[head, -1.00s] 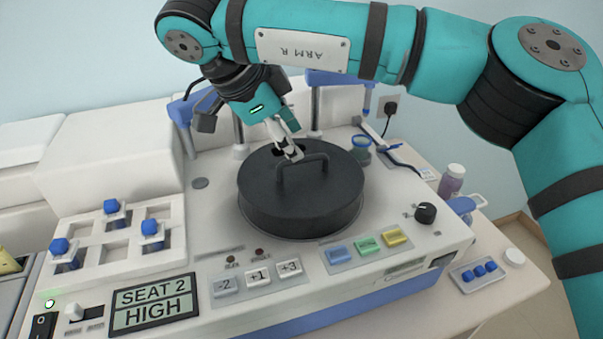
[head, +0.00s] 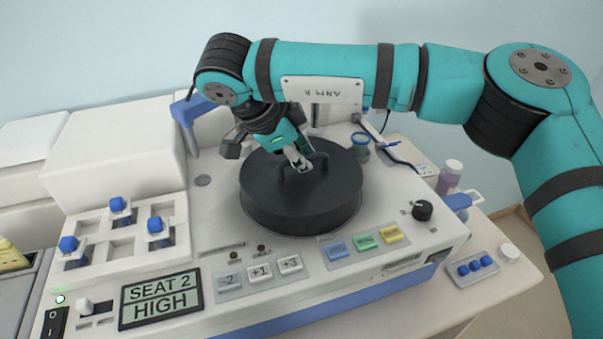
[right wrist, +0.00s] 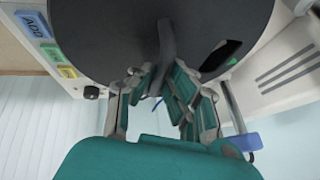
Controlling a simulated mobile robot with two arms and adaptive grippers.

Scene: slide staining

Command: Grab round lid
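The round lid (head: 300,207) is dark grey and sits flat on the white machine, with an arched handle on top. It fills the upper part of the right wrist view (right wrist: 110,40), where a dark opening shows in it beside the handle. My right gripper (head: 299,165) is at the handle (head: 322,162). In the right wrist view, the fingers of my right gripper (right wrist: 158,82) are apart, one on each side of the handle bar (right wrist: 167,45). I cannot tell whether either finger touches it. My left gripper is not in view.
The white machine (head: 215,225) has blue-knobbed slots (head: 118,205) at left, a display (head: 160,298) and buttons in front, and a black knob (head: 422,210) at right. A purple bottle (head: 449,180) stands at the right.

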